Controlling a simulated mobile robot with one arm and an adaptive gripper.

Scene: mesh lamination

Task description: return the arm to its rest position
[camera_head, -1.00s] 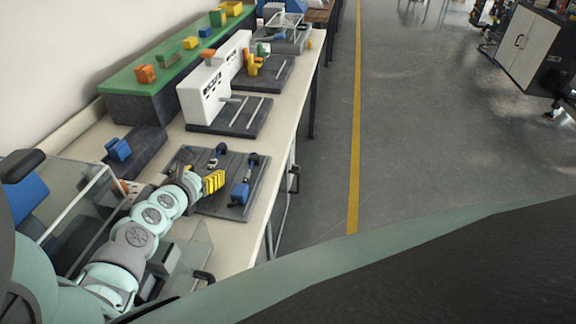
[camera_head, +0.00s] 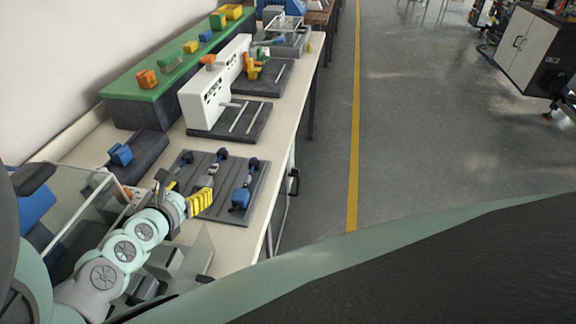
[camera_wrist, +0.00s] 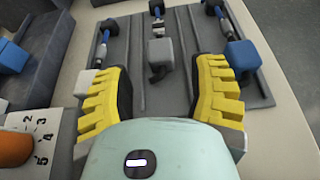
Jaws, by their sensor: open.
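My gripper (camera_wrist: 160,95) has two yellow ribbed fingers, spread apart with nothing between them in the wrist view. In the head view my gripper (camera_head: 201,203) is over the near left edge of the dark grey grooved board (camera_head: 225,205). My pale green and grey arm reaches to it from the lower left. The board also shows in the wrist view (camera_wrist: 185,60), beyond the fingers. Blue and grey tool-like parts lie in its grooves, one with a blue block (camera_head: 240,198) at the right. Part of the board's left side is hidden by my gripper.
A glass-walled box (camera_head: 75,215) stands close to my arm at the left. A dark block with a blue piece (camera_head: 121,154) lies behind it. A white machine (camera_head: 205,98) and a green-topped shelf (camera_head: 165,75) stand further back. The floor (camera_head: 430,120) to the right is open.

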